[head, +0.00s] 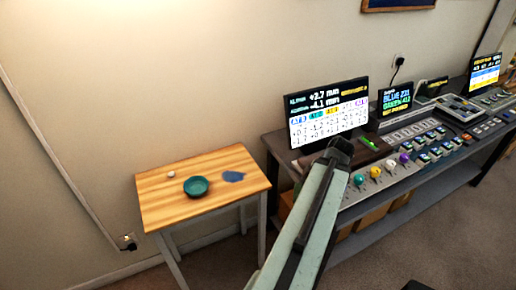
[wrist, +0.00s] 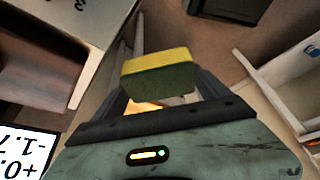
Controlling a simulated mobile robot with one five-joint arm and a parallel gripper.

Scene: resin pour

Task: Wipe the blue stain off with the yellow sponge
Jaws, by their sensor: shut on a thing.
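The blue stain (head: 233,176) is a flat patch on the right part of the small wooden table (head: 163,213) in the head view. The yellow sponge (wrist: 157,64) has a darker green side and shows in the wrist view. My gripper (wrist: 162,88) is shut on it, with a finger at each side. In the head view my arm reaches up to the right of the small table, beside the console, apart from the stain. The sponge cannot be made out in the head view.
A teal bowl (head: 196,187) stands left of the stain, and a small white object (head: 171,174) lies behind it. A long console desk (head: 400,175) with screens (head: 328,112), knobs and buttons is at the right. Carpet shows in front of the small table.

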